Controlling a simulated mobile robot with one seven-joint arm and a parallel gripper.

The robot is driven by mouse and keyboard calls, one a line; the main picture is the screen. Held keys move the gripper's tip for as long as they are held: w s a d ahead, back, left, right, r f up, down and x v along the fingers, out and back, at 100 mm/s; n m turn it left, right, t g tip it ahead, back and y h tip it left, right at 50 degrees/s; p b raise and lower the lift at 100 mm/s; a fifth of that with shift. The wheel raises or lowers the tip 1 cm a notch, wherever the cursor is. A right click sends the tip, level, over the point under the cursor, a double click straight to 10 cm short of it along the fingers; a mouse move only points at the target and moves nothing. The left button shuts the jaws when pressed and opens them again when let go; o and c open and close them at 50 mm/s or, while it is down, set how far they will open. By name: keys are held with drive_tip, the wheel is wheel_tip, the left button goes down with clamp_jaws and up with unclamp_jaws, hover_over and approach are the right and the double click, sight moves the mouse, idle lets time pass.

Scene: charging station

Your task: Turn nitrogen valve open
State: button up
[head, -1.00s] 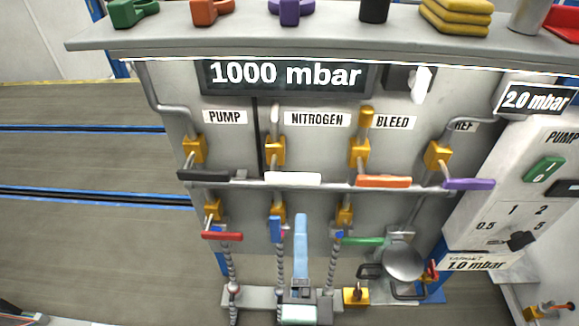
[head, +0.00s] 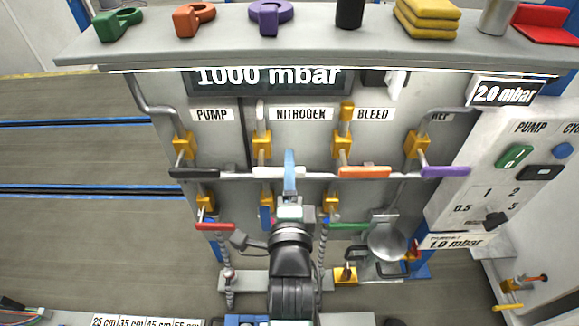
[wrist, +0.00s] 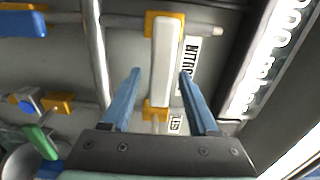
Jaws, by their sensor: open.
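The nitrogen valve has a white bar handle (head: 268,172) lying horizontal on the panel, below the NITROGEN label (head: 301,114). In the wrist view the white handle (wrist: 166,62) shows lengthwise between my two blue fingers. My gripper (head: 290,158) is in front of this handle in the head view and hides part of it. In the wrist view my gripper (wrist: 160,73) is open, with one finger on each side of the handle and a gap to both. How deep the fingertips reach around it I cannot tell.
A black handle (head: 194,173) is left of the white one; orange (head: 364,172) and purple (head: 445,172) handles are to its right. Red (head: 214,226) and green (head: 349,226) handles sit lower. A shelf (head: 300,52) with several objects juts out above. The floor at left is clear.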

drive_tip(key=shift+w, duration=0.1)
clamp_jaws()
idle(0.3)
idle(1.1)
